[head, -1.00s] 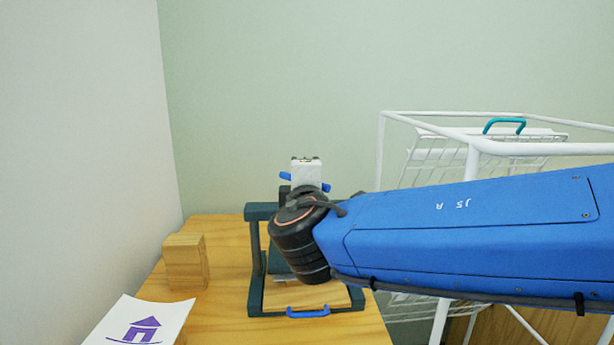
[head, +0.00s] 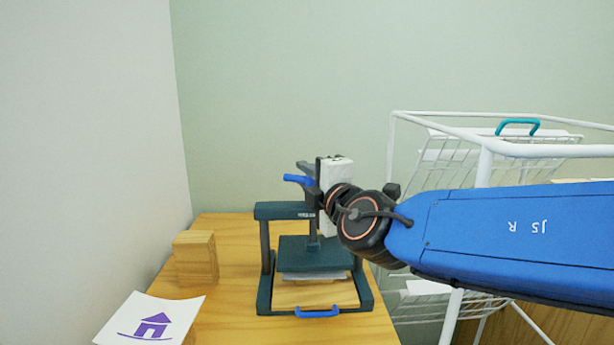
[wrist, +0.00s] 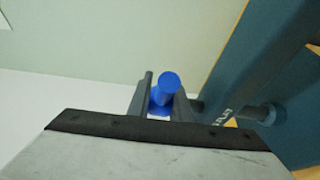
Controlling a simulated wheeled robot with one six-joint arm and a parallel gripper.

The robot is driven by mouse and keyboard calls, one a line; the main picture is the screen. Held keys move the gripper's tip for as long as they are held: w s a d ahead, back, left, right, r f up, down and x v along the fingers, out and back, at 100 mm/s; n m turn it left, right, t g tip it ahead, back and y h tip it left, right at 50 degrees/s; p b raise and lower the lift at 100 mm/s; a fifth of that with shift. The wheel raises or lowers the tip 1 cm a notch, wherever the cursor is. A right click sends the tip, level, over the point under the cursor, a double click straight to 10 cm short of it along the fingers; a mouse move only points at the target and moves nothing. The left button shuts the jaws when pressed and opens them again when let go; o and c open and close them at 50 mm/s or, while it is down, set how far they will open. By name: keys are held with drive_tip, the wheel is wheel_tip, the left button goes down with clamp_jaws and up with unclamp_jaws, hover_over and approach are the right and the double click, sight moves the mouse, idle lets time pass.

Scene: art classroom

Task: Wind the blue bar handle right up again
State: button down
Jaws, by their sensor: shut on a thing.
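The press (head: 265,250) is a dark teal frame standing on the wooden table. Its blue bar handle (head: 298,180) is at the top, above the crossbeam, with one end pointing left. My gripper (head: 309,181) is shut on this bar, and the wrist reaches in from the right. In the wrist view the rounded blue end of the bar (wrist: 168,84) shows between the two dark fingers. The press plate (head: 308,254) hangs below the crossbeam, low over some white paper (head: 315,277). My gripper and wrist hide the rest of the bar.
A blue pull handle (head: 317,312) is at the press's front. A white wire rack (head: 484,165) stands close on the right, behind my arm. A wall is at the left.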

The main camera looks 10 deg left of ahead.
drive_tip(key=shift+f, duration=0.1)
idle(0.4)
drive_tip(key=c, duration=1.6)
unclamp_jaws()
drive_tip(key=shift+s, duration=0.1)
drive_tip(key=v, duration=1.7)
drive_tip(key=shift+d, duration=0.1)
